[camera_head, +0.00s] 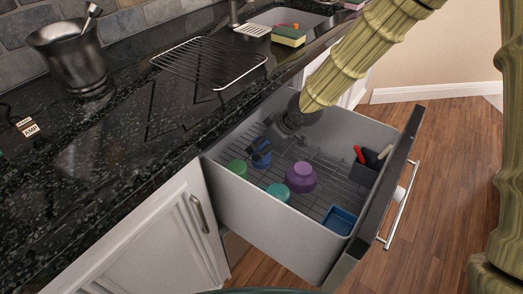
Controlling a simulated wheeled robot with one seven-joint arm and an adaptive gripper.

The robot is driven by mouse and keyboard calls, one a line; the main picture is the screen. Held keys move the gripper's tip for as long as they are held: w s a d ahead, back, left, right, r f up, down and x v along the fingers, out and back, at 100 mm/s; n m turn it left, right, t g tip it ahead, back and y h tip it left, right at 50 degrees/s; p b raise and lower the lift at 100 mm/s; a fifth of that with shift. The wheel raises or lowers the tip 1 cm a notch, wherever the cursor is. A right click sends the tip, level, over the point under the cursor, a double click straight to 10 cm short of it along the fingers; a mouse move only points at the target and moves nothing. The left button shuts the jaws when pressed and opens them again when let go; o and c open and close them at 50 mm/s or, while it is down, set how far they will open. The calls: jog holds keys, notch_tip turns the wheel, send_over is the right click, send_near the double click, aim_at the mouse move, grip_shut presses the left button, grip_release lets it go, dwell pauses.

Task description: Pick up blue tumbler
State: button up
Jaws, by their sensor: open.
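The drawer (255,219) is pulled open below the counter. A small dark-blue item (261,158), which looks like the blue tumbler, is inside near the drawer's back left; dark parts partly cover its outline. My gripper (283,134) reaches down into the drawer, just right of and beyond this item. It is open, with nothing seen between its fingers; the fingertips are small and dark. I cannot tell whether a finger touches the item.
A green cup (237,168), a teal cup (279,191), a purple bowl (301,177) and a blue square dish (340,220) share the drawer. A black holder (364,172) with utensils stands at its right. A wire rack (210,62) and metal bucket (75,57) are on the counter.

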jog(key=b+x, duration=0.1)
jog(key=x, duration=0.3)
jog(key=shift+w+a+f, duration=0.1)
jog(key=shift+a+f, duration=0.15)
jog(key=shift+f, duration=0.05)
jog(key=c, duration=1.2)
